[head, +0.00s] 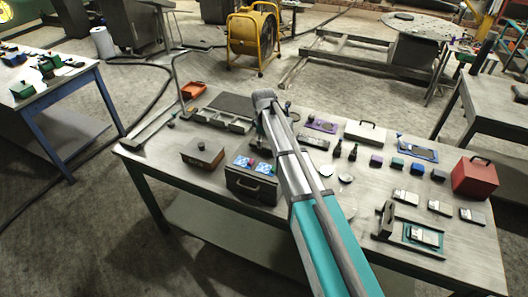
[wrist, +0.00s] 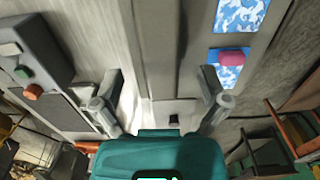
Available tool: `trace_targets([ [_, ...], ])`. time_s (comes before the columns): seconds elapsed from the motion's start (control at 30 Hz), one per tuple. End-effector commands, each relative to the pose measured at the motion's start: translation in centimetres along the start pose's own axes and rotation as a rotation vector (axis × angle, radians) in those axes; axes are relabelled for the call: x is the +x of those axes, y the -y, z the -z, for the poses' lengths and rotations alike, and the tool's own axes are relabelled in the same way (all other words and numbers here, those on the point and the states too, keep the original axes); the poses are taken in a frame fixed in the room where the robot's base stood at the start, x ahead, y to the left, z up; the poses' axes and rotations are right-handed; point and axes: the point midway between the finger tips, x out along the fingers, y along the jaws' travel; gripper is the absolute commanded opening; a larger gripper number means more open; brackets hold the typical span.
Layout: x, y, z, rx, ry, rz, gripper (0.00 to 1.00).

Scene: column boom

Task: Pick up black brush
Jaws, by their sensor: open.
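I cannot clearly identify a black brush in either view. Two small dark upright items (head: 345,149) stand on the workbench (head: 300,220) in the head view; they are too small to name surely. In the wrist view my gripper (wrist: 160,92) has its two fingers spread wide with nothing held between them. A small dark piece (wrist: 174,119) shows low between the fingers; I cannot tell what it is. In the head view my arm crosses the bench from the lower right, and it hides part of the bench and most of the gripper.
A dark case (head: 250,188) with blue patterned squares stands near the bench's front edge, beside a lidded box (head: 203,153). A red toolbox (head: 473,177) stands at the right. Several small blocks and plates crowd the right half. A yellow fan (head: 253,38) stands behind.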

Motion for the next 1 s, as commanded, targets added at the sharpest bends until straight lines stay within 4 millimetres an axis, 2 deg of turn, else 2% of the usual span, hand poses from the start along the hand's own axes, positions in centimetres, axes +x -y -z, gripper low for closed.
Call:
trace_targets([
  [0.03, 0.8, 0.1, 0.0, 0.000, 0.000, 0.000, 0.94],
  [0.3, 2.4, 0.0, 0.0, 0.000, 0.000, 0.000, 0.94],
  [1.0, 2.5, 0.0, 0.0, 0.000, 0.000, 0.000, 0.94],
])
